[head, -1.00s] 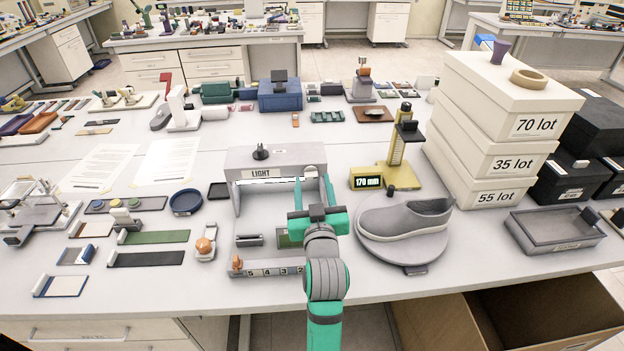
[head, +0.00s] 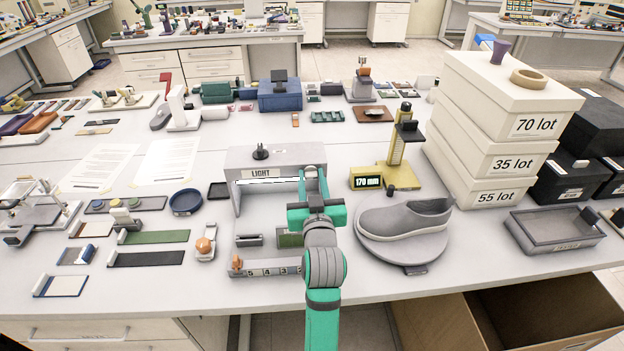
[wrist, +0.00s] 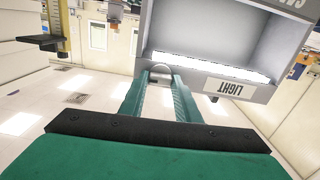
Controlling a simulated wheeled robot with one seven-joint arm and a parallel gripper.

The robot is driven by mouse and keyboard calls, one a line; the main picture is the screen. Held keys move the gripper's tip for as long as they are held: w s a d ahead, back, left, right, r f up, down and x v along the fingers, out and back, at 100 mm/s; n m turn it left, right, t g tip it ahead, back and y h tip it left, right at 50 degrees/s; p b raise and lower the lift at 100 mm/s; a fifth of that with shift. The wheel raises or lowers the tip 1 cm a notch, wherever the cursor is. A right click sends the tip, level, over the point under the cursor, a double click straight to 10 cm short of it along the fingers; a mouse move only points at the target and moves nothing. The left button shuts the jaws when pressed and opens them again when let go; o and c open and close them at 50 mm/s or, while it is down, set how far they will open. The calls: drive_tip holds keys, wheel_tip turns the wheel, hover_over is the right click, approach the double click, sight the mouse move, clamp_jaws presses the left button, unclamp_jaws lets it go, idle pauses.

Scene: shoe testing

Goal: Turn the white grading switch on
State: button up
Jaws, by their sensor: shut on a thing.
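The grey light booth (head: 270,157), labelled LIGHT, stands mid-table in the head view. In the wrist view, the booth (wrist: 190,38) appears upside down with a bright white strip (wrist: 210,66) along its edge. My gripper (head: 312,172) is at the booth's front right corner. Its green fingers are close together, shut on a small pale rounded piece that I take to be the white grading switch (wrist: 161,69). The fingers (wrist: 160,80) partly hide this piece, so its setting cannot be told.
A yellow height gauge (head: 392,172) reading 170 mm and a grey shoe (head: 405,220) on a round plate stand close right of my arm. White boxes (head: 485,150) are stacked beyond. A numbered grey block strip (head: 270,270) lies in front of the booth.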

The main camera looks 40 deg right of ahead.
drive_tip(key=shift+m, duration=0.4)
drive_tip(key=o, duration=1)
drive_tip(key=shift+s, duration=0.1)
drive_tip(key=v, duration=1)
drive_tip(key=shift+s+a, duration=0.2)
drive_tip(key=shift+s, duration=0.05)
